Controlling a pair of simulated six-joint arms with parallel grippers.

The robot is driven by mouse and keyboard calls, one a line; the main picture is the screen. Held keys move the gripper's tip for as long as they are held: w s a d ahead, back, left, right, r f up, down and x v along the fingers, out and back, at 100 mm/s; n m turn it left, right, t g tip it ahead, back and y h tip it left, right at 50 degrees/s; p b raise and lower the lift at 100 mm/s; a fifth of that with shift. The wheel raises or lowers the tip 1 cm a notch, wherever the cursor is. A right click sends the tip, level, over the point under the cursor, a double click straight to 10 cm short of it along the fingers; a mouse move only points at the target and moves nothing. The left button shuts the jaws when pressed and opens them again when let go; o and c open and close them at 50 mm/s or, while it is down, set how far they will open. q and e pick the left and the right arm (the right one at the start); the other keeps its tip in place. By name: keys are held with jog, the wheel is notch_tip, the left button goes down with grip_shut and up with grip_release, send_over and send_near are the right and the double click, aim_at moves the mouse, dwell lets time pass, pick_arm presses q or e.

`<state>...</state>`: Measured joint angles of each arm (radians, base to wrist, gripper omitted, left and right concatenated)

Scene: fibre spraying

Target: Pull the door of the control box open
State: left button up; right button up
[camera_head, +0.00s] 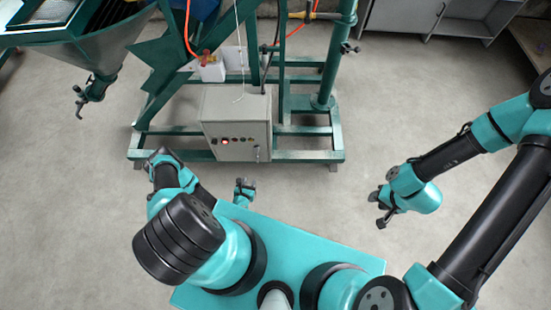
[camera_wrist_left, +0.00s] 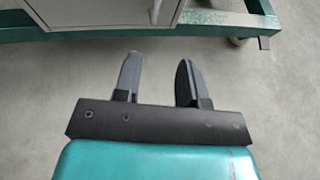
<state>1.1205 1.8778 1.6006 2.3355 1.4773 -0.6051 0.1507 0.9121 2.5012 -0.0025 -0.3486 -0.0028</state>
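The control box (camera_head: 236,125) is a grey cabinet on the green frame, with a row of buttons and a lit red one on its front. Its door (camera_head: 240,146) looks shut, with a small handle (camera_head: 258,153) at the lower right. The box's lower part shows at the top of the left wrist view (camera_wrist_left: 95,12). My left gripper (camera_head: 246,183) is in front of and below the box, apart from it. In the left wrist view its two fingers (camera_wrist_left: 158,75) are spread with nothing between them. My right gripper (camera_head: 377,209) is far to the right, over bare floor, with its fingers apart and empty.
The green frame's base beam (camera_head: 300,156) runs beneath the box, with a post (camera_head: 333,70) to the right. The floor between is clear.

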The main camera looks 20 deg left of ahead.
aim_at(258, 162)
pick_arm(q)
jog(key=shift+f, duration=0.2)
jog(key=shift+a, duration=0.1)
jog(key=x, duration=1.7)
jog(key=shift+w+a, duration=0.15)
jog(key=shift+c, duration=0.5)
grip_shut()
